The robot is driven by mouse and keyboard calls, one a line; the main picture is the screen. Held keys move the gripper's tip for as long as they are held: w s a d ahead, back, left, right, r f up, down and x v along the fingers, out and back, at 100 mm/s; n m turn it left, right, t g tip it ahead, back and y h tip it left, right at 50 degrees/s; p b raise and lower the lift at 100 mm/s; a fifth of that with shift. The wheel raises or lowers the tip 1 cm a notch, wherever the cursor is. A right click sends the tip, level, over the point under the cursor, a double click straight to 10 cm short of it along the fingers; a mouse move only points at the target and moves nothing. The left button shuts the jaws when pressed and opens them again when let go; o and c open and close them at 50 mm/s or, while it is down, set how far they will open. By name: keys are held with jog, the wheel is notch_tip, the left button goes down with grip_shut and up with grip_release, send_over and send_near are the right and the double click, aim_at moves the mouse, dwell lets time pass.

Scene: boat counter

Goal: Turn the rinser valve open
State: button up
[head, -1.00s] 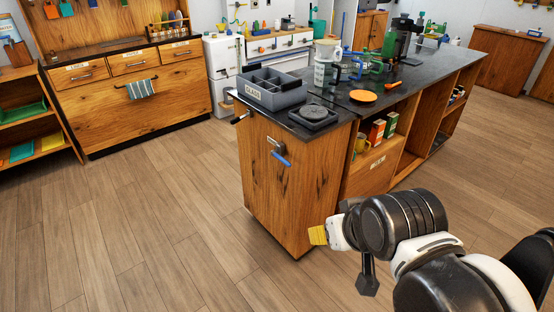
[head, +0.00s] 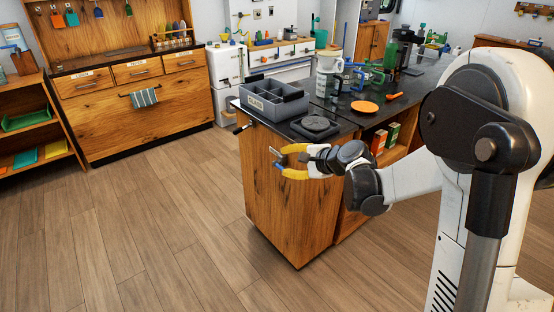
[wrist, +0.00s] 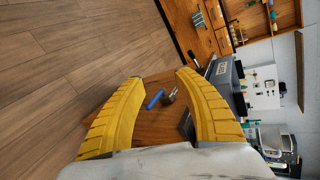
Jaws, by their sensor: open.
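The rinser valve is on the wooden end panel of the counter (head: 268,205). Its blue lever (wrist: 154,99) and grey metal body (wrist: 170,96) show between my yellow fingers in the wrist view. My gripper (head: 280,161) is open in front of the end panel, with one finger above the other in the head view. The fingers partly hide the valve there. The lever looks apart from both fingers, and I cannot tell how far the tips are from the panel. The black square rinser (head: 315,126) sits on the countertop above.
A grey divided bin (head: 272,101) stands at the counter's near corner. Behind the rinser are an orange plate (head: 364,107) and a clear jug. Open shelves with boxes (head: 392,134) are to the right. The floor (head: 150,230) in front and left is clear.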

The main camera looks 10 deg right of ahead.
jog(key=w+d+f+m+t+y, duration=0.1)
jog(key=w+d+f+m+t, duration=0.35)
jog(key=f, duration=0.45)
jog(key=w+d+f+m+t+y, duration=0.1)
jog(key=w+d+f+m, duration=0.3)
jog(key=f+m, duration=0.5)
jog(key=shift+n, duration=0.25)
jog(key=x, duration=0.2)
jog(key=b+x, duration=0.1)
jog(key=x, duration=0.2)
jog(key=f+b+x, duration=0.1)
jog(key=x, duration=0.2)
jog(key=shift+w+d, duration=0.1)
jog(key=shift+d, duration=0.05)
jog(key=shift+w+a+r+b, duration=0.15)
jog(key=shift+w+a+b, duration=0.15)
jog(key=shift+w, duration=0.2)
grip_shut()
